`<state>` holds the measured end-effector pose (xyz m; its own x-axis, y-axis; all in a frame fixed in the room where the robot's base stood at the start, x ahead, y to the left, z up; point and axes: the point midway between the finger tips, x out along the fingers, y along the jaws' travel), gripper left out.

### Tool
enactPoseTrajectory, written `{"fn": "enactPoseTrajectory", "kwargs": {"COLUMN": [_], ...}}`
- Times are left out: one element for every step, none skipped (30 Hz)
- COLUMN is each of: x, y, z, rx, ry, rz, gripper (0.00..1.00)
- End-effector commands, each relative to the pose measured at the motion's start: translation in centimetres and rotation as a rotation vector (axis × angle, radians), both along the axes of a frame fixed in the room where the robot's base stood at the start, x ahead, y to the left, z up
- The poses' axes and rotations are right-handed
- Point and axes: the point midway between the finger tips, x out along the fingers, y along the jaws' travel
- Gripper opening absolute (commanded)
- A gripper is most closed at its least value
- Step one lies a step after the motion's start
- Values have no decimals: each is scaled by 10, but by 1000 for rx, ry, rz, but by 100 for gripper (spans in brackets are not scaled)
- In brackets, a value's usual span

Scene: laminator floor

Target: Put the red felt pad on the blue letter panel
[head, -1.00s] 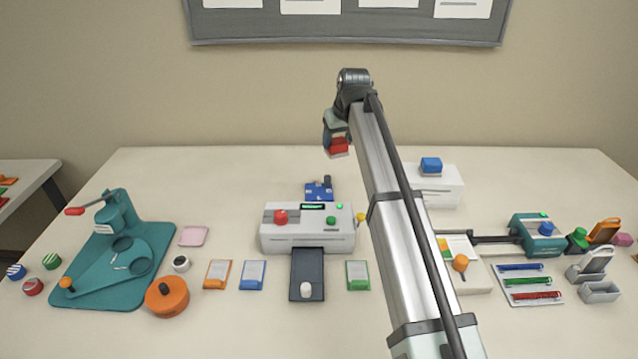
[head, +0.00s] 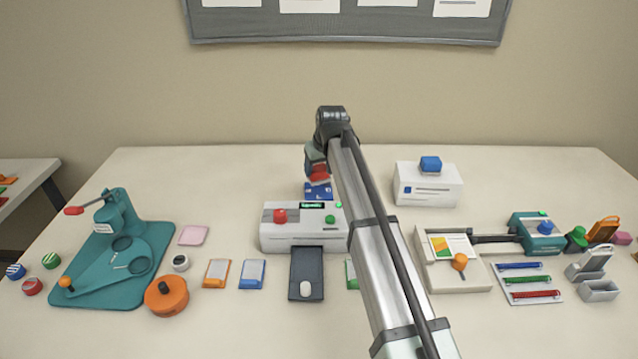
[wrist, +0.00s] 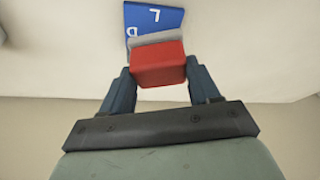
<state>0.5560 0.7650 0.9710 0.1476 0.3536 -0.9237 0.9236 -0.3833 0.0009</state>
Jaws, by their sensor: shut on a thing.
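My gripper (wrist: 158,82) is shut on the red felt pad (wrist: 158,65), a red block with a grey layer on its far side in the wrist view. The panel lies behind the white laminator. In the wrist view the blue panel (wrist: 153,17), with white letters, shows beyond the pad, which hides part of it. A gap seems to remain between pad and panel, but its height is hard to judge.
The white laminator (head: 290,238) with red and green buttons stands just in front of the panel. A white box (head: 413,190) with a blue knob stands to the right. A teal press (head: 115,265) is at the left. Table behind the panel looks clear.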

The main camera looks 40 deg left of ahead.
Motion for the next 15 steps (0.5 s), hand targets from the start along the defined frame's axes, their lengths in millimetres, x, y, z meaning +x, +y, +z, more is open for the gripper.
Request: {"fn": "enactPoseTrajectory", "kwargs": {"x": [-1,-1,-1,0,0,0,0,0,0,0,0,0,0,0,0], "y": [-1,-1,-1,-1,0,0,0,0,0,-1,-1,-1,-1,-1,0], "z": [-10,-15,-19,-21,-23,-25,-27,-29,-33,-36,-40,-45,-49,-52,-57], "rx": [-2,-2,-1,-1,0,0,0,0,-1,-2,-1,-1,-1,-1,-1], "ry": [2,2,2,0,0,0,0,0,0,1,2,2,2,0,0], "rz": [0,0,0,0,0,0,0,0,0,0,0,0,0,0,0], "gripper": [31,31,31,31,31,31,31,31,31,31,31,31,31,31,31]}}
